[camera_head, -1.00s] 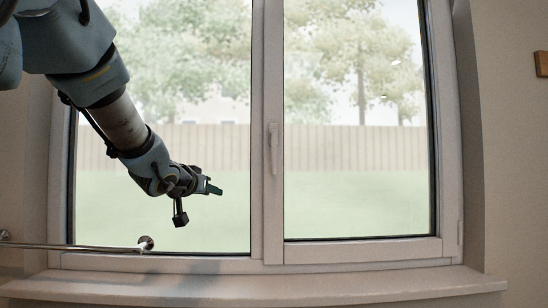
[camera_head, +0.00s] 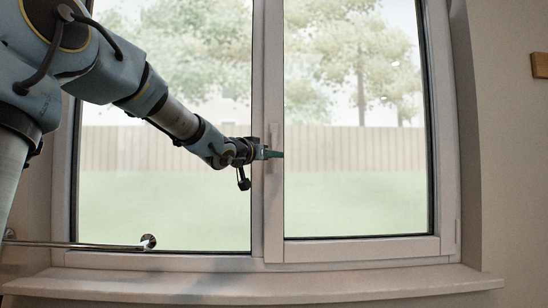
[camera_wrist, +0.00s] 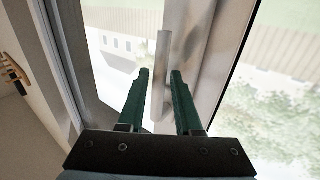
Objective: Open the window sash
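The window sash (camera_head: 350,247) on the right has a pale frame around clear glass and looks shut. My gripper (camera_head: 277,154) is level with the handle, coming in from the left. In the wrist view, my gripper (camera_wrist: 160,74) is open, with its two green fingers apart. The pale handle (camera_wrist: 163,50) appears between them with gaps on both sides. I cannot tell how deep it sits between the fingers.
A fixed pane with its frame (camera_head: 160,258) is on the left. A wide sill (camera_head: 350,285) runs below the window. A metal rail (camera_head: 80,246) crosses at the lower left. A small wooden item (camera_head: 539,65) is on the right wall.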

